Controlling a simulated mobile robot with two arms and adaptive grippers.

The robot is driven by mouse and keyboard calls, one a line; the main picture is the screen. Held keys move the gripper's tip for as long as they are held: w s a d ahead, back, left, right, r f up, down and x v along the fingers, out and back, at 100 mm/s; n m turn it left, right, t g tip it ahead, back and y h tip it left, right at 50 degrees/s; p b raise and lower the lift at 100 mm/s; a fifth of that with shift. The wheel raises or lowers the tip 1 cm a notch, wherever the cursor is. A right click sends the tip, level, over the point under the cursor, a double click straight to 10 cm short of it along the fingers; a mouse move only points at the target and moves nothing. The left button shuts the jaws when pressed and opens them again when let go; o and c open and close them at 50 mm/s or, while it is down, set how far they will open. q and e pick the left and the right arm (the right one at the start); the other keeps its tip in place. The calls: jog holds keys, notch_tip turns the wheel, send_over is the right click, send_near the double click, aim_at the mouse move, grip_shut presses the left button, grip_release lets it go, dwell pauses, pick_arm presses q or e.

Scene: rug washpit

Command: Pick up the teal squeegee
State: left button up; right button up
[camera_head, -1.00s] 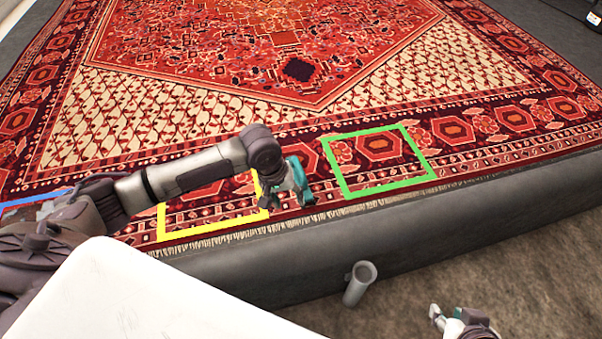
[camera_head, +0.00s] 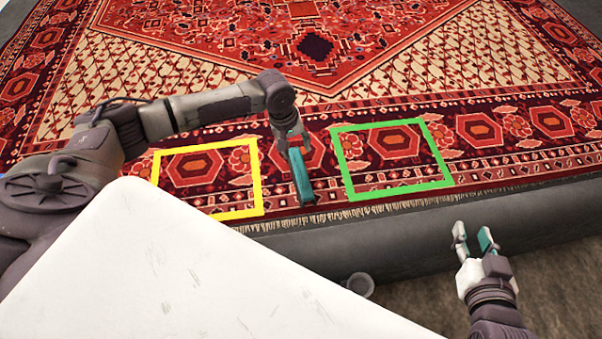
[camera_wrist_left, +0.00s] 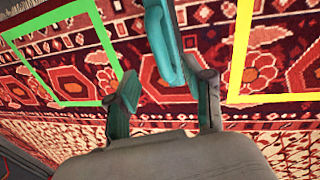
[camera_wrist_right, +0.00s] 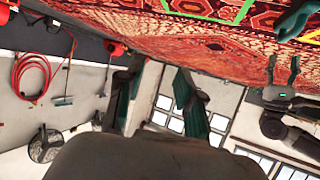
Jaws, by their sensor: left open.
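The teal squeegee (camera_head: 301,180) shows as a narrow teal piece on the rug between the yellow and green outlines, partly hidden by my left gripper (camera_head: 294,143). In the left wrist view the squeegee (camera_wrist_left: 161,35) is at the top centre, its near end just beyond and between my left fingers, close to the right one. My left gripper (camera_wrist_left: 163,98) is open, fingers apart; whether a finger touches the squeegee I cannot tell. My right gripper (camera_head: 473,240) is open and empty in front of the grey edge at the right.
A yellow outline (camera_head: 255,180) and a green outline (camera_head: 437,160) lie on the patterned red rug (camera_head: 400,90). A grey raised edge (camera_head: 400,235) runs along its front. A grey tube (camera_head: 360,284) stands before it. The right wrist view shows a red hose (camera_wrist_right: 18,75) on a wall.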

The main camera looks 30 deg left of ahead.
aim_at(300, 160)
pick_arm(q)
jog(key=f, duration=0.1)
jog(key=f+b, duration=0.1)
jog(key=shift+w+d+f, duration=0.15)
jog(key=shift+d+f, duration=0.05)
jog(key=shift+f, duration=0.5)
jog(key=shift+w+d+f+b, duration=0.1)
jog(key=shift+w+f+b, duration=0.1)
jog(key=shift+f+b, duration=0.7)
jog(key=f, duration=0.1)
jog(key=f+b, duration=0.1)
jog(key=shift+w+d+f, duration=0.15)
jog(key=shift+d+f, duration=0.05)
jog(key=shift+f, duration=0.25)
grip_shut()
pick_arm(e)
notch_tip(300, 160, up, 17)
jog(key=a+t+y, duration=0.2)
jog(key=t+y, duration=0.1)
jog(key=t, duration=0.8)
jog(key=shift+s+a+f+n+y, duration=0.15)
jog(key=shift+s+n+y, duration=0.15)
jog(key=shift+y, duration=0.1)
